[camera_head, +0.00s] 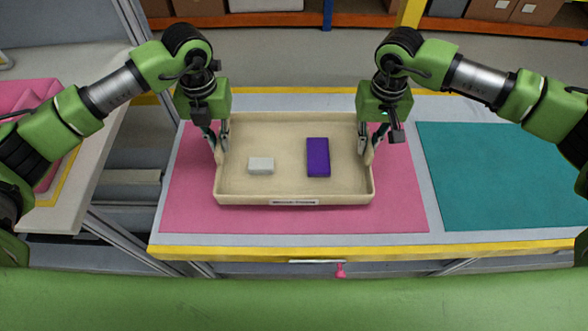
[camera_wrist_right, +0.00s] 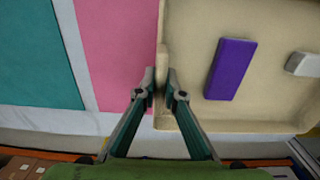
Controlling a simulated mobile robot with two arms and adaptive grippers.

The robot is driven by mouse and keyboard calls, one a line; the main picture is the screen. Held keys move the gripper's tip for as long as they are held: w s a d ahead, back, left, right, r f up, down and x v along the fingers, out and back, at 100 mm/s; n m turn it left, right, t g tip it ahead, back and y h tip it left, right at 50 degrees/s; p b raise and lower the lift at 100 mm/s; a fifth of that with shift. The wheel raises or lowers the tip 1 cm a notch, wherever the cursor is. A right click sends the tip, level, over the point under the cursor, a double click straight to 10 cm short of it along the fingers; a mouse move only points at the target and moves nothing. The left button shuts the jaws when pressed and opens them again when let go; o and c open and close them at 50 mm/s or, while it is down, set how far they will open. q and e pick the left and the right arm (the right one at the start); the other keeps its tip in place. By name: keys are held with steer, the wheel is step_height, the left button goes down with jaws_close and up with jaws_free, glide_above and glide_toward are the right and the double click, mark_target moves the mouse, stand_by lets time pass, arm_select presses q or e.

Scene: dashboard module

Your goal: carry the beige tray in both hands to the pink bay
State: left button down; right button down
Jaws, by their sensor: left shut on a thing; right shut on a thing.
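The beige tray (camera_head: 295,190) is over the pink bay (camera_head: 400,205), a pink mat area on the table, and looks level. I cannot tell if it touches the mat. My left gripper (camera_head: 219,145) is shut on the tray's left wall. My right gripper (camera_head: 369,150) is shut on its right wall. In the right wrist view the right fingers (camera_wrist_right: 158,82) straddle the tray's rim (camera_wrist_right: 161,60). In the tray lie a purple block (camera_head: 318,157) and a small white block (camera_head: 261,166); both also show in the right wrist view.
A teal bay (camera_head: 500,175) lies to the right of the pink bay. A yellow strip (camera_head: 300,253) runs along the table's front edge. Another table (camera_head: 85,190) with pink items stands at the left, across a gap. Shelving with boxes (camera_head: 500,10) is at the back.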

arm_select(q)
steer(key=shift+f, duration=0.15)
arm_select(e)
steer(key=shift+f, duration=0.15)
